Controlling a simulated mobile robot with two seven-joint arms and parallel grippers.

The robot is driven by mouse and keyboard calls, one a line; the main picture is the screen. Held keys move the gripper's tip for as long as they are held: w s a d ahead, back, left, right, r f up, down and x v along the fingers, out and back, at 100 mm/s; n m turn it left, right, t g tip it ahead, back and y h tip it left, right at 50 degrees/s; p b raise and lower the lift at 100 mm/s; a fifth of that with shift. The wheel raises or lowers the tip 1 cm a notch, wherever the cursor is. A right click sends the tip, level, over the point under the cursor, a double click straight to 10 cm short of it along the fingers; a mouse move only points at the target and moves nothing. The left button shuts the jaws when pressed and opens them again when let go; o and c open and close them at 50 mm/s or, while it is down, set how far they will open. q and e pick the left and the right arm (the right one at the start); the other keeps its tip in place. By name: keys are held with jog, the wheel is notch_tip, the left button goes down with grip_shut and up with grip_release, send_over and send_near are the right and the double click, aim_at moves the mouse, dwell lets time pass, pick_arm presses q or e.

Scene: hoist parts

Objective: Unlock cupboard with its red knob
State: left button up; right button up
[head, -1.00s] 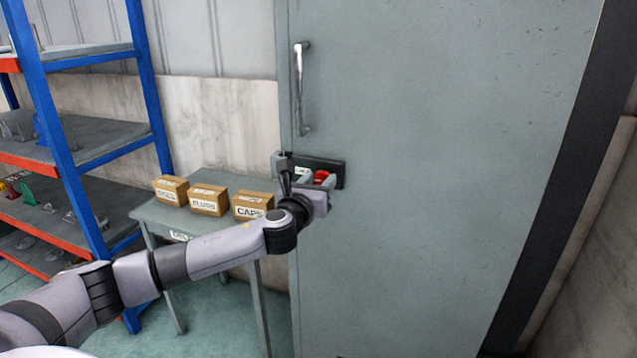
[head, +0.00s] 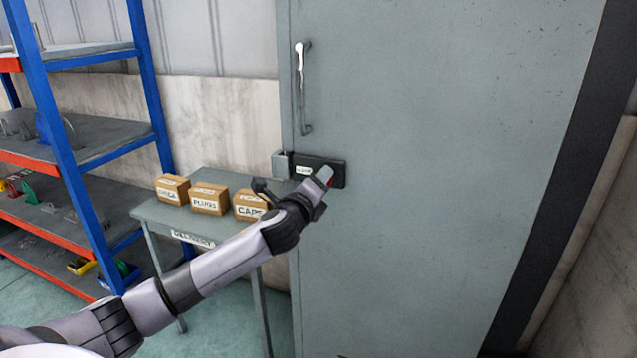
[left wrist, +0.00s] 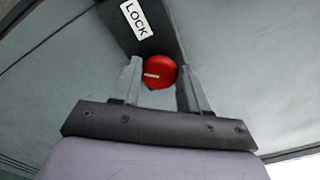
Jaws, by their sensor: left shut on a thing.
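The grey cupboard door (head: 430,180) stands closed, with a black lock plate (head: 338,174) low beside its left edge. The red knob (left wrist: 160,72) sits on that plate in the left wrist view, round with a pale mark across it. A white label reading LOCK (left wrist: 134,19) is on the plate. My right gripper is not in view.
A long metal handle (head: 302,88) is on the door above the lock plate. A grey delivery table (head: 165,215) with cardboard boxes (head: 210,200) stands left of the cupboard. A blue and orange shelf rack (head: 65,170) stands further left.

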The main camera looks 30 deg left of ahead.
pick_arm(q)
jog(key=n, duration=0.7)
jog(key=shift+a+f, duration=0.1)
dwell(0.6)
jog(key=o, duration=1)
jog(key=v, duration=0.7)
